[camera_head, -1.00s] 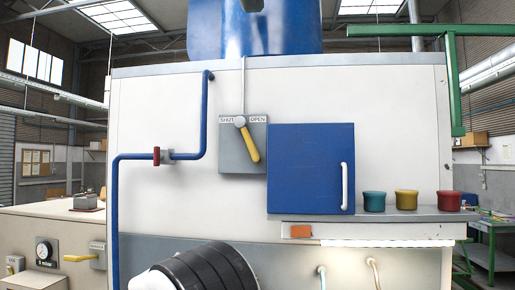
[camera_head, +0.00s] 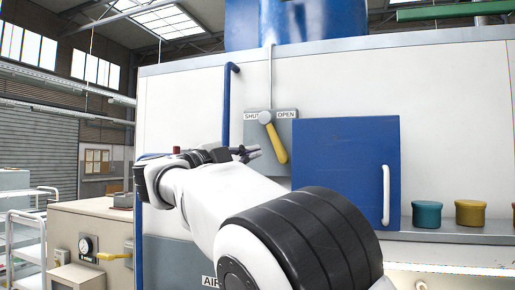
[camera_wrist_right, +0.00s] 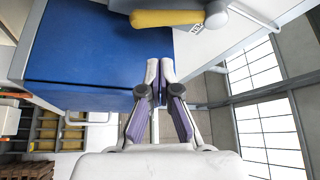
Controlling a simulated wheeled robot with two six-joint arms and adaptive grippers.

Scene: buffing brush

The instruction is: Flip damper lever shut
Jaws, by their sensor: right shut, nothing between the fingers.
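The damper lever has a yellow handle (camera_head: 277,145) on a round grey pivot (camera_head: 265,117), mounted on a grey plate (camera_head: 288,128) marked SHUT at left and OPEN at right. The handle hangs down and leans right, toward the OPEN side. My right gripper (camera_head: 256,152) is shut and empty, just left of the handle's lower part, and looks apart from it. In the right wrist view the fingertips (camera_wrist_right: 160,66) meet below the yellow handle (camera_wrist_right: 165,18), with a gap between. My left gripper is not in view.
A blue cabinet door (camera_head: 345,165) with a white handle stands right of the lever plate. Teal (camera_head: 426,214) and yellow (camera_head: 470,212) pots sit on a ledge at right. A blue pipe (camera_head: 226,105) runs left of the plate. A bench with a gauge (camera_head: 87,245) is at lower left.

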